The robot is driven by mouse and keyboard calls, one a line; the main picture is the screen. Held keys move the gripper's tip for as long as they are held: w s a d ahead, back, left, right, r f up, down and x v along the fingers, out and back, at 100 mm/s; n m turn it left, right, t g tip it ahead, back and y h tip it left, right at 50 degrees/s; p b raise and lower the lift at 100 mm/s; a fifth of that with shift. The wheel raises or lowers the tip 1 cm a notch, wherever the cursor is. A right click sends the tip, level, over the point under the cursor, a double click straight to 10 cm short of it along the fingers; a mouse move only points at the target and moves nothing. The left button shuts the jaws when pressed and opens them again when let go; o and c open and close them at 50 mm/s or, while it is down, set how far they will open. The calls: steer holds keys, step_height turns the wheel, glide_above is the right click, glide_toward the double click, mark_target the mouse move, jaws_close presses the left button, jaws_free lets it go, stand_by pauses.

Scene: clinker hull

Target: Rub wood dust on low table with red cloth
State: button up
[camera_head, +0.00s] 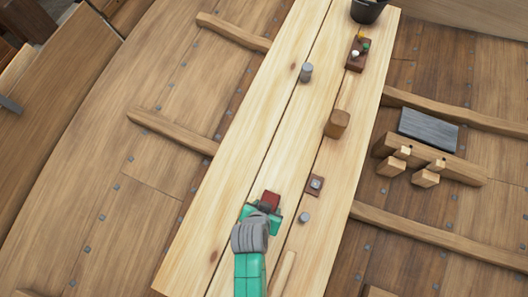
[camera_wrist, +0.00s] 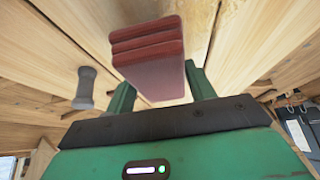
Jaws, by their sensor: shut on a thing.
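The low table (camera_head: 245,130) is a long top of pale planks running from bottom left to top right in the head view. My gripper (camera_head: 264,208) is over its near part, with green fingers, and is shut on the red cloth (camera_head: 271,198). In the wrist view the red cloth (camera_wrist: 148,45) looks like a thick folded block, held between the two fingers of my gripper (camera_wrist: 160,88). I cannot tell whether the cloth touches the planks. I cannot make out wood dust on the pale wood.
Farther up stand a wooden block (camera_head: 337,124), a grey cylinder (camera_head: 306,72), a tray (camera_head: 350,66) and a dark bucket (camera_head: 366,12). The table's left side is clear.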

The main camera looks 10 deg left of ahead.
steer(key=shift+r+p, duration=2.3)
steer(key=shift+r, duration=0.35)
